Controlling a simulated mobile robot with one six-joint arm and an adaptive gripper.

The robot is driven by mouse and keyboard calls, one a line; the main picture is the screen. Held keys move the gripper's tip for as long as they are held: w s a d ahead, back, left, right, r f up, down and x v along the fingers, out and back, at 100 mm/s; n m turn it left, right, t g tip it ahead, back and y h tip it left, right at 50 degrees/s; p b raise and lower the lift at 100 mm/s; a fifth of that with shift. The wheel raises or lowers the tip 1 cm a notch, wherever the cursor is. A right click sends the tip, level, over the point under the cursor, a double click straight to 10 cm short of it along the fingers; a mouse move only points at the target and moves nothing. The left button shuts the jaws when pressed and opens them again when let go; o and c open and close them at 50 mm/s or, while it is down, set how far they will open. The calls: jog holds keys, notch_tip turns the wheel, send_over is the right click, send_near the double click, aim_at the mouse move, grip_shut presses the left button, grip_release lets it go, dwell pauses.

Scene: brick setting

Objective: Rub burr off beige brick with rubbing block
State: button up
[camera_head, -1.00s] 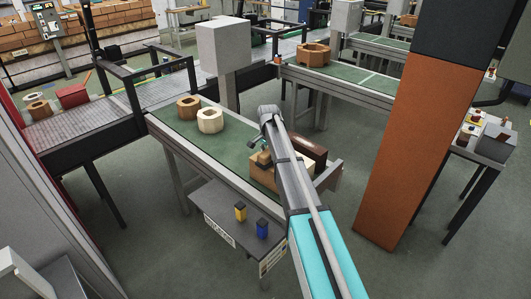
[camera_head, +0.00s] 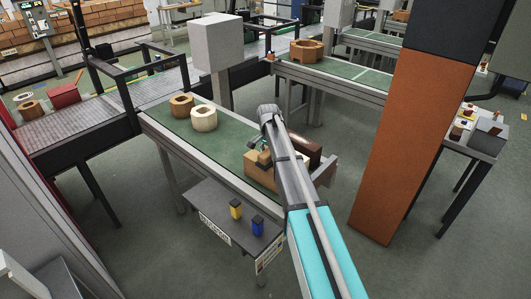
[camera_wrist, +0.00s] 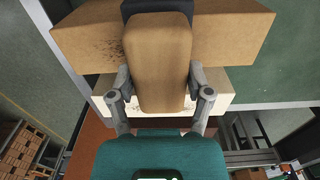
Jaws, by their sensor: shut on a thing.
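My gripper (camera_wrist: 161,100) is shut on the rubbing block (camera_wrist: 158,60), a tan rounded block with a dark end; it also shows in the head view (camera_head: 264,157). A beige brick (camera_wrist: 232,30) with dark specks on its left part lies behind the block in the wrist view. In the head view the brick (camera_head: 258,177) lies near the right end of the green belt, under my gripper. The block overlaps the brick's middle; I cannot tell whether they touch. A paler cream brick (camera_wrist: 222,88) lies beside it, partly hidden by the fingers.
A dark brown brick (camera_head: 306,150) lies just behind. A grey shelf below holds yellow (camera_head: 236,209) and blue (camera_head: 257,225) items. An orange column (camera_head: 408,150) stands right.

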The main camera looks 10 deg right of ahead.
dwell(0.4)
jog(key=shift+s+d+f, duration=0.1)
jog(key=shift+s+d, duration=0.9)
jog(key=shift+s, duration=0.3)
jog(key=shift+s+d, duration=0.1)
jog(key=shift+s, duration=0.05)
jog(key=shift+s+d, duration=0.85)
jog(key=shift+s, duration=0.15)
notch_tip(320, 180, up, 6)
jog(key=p, duration=0.6)
